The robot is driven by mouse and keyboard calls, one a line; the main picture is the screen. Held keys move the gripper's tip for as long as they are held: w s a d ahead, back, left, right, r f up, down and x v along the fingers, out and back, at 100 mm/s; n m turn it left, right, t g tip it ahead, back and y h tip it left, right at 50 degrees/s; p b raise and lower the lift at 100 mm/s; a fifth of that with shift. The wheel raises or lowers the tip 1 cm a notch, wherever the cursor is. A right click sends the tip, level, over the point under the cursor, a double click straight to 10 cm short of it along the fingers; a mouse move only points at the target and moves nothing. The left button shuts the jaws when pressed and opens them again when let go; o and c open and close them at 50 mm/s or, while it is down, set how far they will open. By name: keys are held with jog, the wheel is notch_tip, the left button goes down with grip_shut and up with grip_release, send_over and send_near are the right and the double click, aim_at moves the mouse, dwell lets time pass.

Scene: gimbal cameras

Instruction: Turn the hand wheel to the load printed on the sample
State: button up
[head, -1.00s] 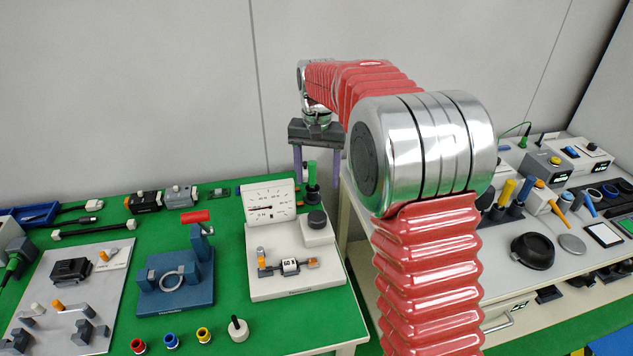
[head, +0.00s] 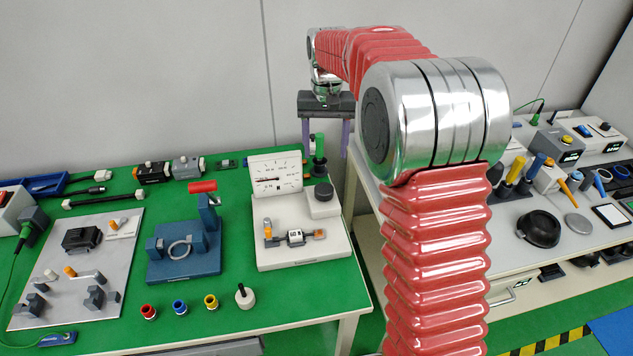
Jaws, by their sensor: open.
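The white test stand (head: 340,245) sits at the right end of the green bench. Its dial board (head: 277,173) stands upright at the back left, with figures too small to read. The dark round knob (head: 323,191), which looks like the hand wheel, is on a raised block to the right of the dial. The sample (head: 296,236) lies between clamps at the front, with a dark mark on its white label that I cannot read. My gripper (head: 326,145) points down above and behind the knob. Its two purple fingers are wide apart, with nothing visible held.
A green-and-black upright item (head: 317,157) stands behind the stand, near my fingers in the picture. A blue clamp fixture (head: 185,262) with a red handle is to the left. A second bench (head: 575,262) is to the right.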

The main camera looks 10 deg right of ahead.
aim_at(325, 188)
jog(key=n, duration=2)
jog(key=shift+f, duration=0.1)
notch_tip(325, 188, down, 14)
jog(key=shift+r, duration=0.2)
dwell(0.4)
jog(key=c, duration=1)
